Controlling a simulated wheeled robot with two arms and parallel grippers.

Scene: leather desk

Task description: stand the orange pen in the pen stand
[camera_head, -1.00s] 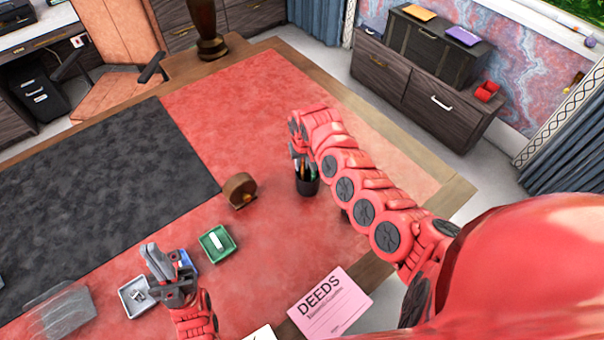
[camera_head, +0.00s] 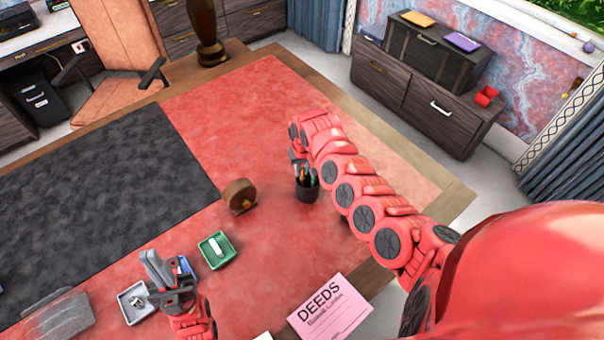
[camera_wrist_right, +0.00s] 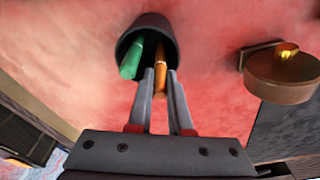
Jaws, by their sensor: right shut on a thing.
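The black pen stand (camera_head: 307,191) stands upright on the red leather to the right of the middle; it also shows in the right wrist view (camera_wrist_right: 168,27). The orange pen (camera_wrist_right: 160,72) has its far end inside the stand's mouth and its near end between my right fingers. A green pen (camera_wrist_right: 132,58) is also in the stand, leaning on the rim. My right gripper (camera_wrist_right: 160,78) is shut on the orange pen, just outside the mouth; the arm partly hides it in the head view. My left gripper (camera_head: 152,278) is open and empty over the small trays at the lower left.
A round brown object (camera_head: 239,196) stands left of the pen stand. A green tray (camera_head: 216,250) and a grey tray (camera_head: 134,302) lie near the left gripper. A pink deeds sheet (camera_head: 330,310) is at the near edge. The red leather behind the stand is clear.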

